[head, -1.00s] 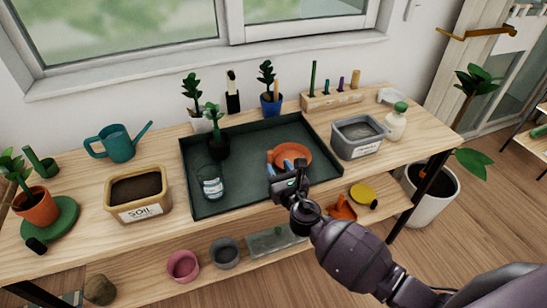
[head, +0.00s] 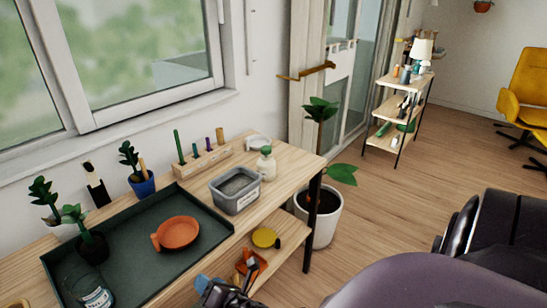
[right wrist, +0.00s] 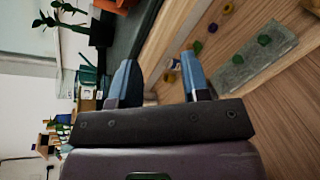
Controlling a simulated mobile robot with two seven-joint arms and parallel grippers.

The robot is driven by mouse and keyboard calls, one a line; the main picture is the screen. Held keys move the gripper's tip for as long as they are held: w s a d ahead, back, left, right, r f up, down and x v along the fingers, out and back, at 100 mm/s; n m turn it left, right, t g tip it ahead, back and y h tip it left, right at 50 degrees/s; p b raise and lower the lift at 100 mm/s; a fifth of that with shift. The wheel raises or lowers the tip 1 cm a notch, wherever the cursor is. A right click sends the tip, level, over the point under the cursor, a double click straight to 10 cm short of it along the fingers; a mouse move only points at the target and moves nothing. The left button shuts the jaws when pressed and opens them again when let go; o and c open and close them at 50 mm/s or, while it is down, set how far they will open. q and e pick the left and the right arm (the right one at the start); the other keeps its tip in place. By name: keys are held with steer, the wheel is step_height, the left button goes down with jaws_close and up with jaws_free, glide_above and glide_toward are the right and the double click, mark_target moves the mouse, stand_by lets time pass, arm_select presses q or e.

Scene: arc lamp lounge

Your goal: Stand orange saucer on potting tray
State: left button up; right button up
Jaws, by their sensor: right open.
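The orange saucer (head: 179,231) lies on the floor of the dark green potting tray (head: 140,283), toward its right side. A small orange stub shows at the saucer's left edge. My right gripper (head: 224,282) is open, low at the bottom of the head view, in front of the table edge and apart from the saucer. In the right wrist view its two blue fingers (right wrist: 160,80) stand apart with nothing between them. The tray's dark side (right wrist: 133,28) shows beyond them. My left gripper is not in view.
A glass jar (head: 90,290) and a potted plant (head: 92,246) stand in the tray's left part. A grey tub (head: 236,190) and a white bottle (head: 266,163) stand right of it. An orange item and a yellow disc (head: 265,237) lie on the lower shelf.

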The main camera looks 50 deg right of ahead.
steer(key=s+d+f+m+g, duration=0.2)
steer(key=s+f+m, duration=0.1)
steer(key=s+m, duration=0.6)
steer(key=s+d+f+m+g, duration=0.2)
steer(key=s+m, duration=0.6)
steer(key=m, duration=0.7)
steer(key=shift+s+d+f, duration=0.35)
steer(key=shift+d+f, duration=0.1)
steer(key=shift+f, duration=0.05)
